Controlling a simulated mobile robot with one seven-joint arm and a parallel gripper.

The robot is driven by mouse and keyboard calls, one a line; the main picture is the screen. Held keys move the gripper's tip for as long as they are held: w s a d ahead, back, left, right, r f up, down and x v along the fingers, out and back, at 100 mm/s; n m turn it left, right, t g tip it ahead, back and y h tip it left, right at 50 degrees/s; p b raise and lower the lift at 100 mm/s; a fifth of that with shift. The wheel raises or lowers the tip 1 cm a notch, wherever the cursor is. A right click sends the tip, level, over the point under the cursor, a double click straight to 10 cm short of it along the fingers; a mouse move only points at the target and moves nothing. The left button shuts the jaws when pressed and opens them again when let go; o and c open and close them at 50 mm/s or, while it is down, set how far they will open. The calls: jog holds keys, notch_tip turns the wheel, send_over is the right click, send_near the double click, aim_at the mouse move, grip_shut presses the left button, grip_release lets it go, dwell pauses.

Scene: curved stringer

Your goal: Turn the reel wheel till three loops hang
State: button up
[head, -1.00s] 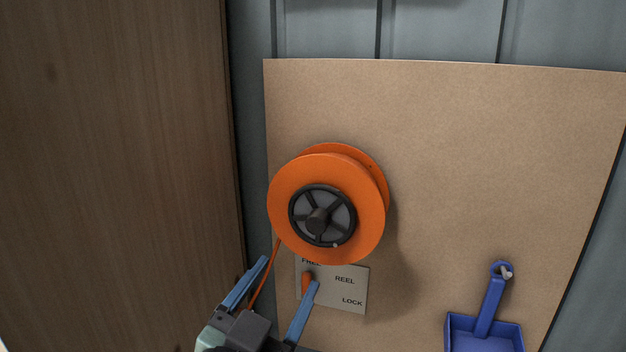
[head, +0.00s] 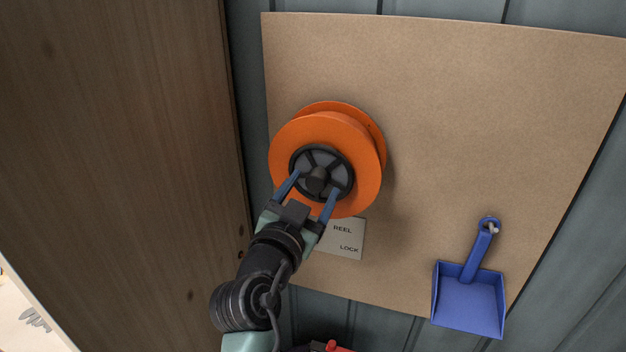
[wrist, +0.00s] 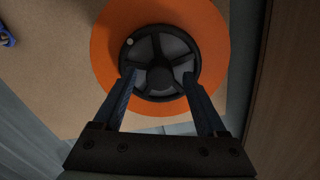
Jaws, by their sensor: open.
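An orange cable reel (head: 364,165) is mounted on the brown board. At its front is a black spoked wheel (head: 321,154), also seen in the wrist view (wrist: 161,45). A small pale knob (wrist: 130,42) sits on the wheel's rim in the wrist view. My gripper (head: 316,182) is open, its two blue fingers at the lower part of the wheel, one on each side of the hub. I cannot tell whether they touch it. No hanging cord or loops show; my arm covers the area below the reel.
A plate reading REEL and LOCK (head: 345,243) is partly hidden behind my gripper; its orange lever is out of sight. A blue dustpan (head: 468,298) hangs at the right of the board (head: 450,110). A wooden panel (head: 110,150) stands close on the left.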

jog(key=shift+w+d, duration=0.15)
jog(key=shift+w, duration=0.3)
grip_shut()
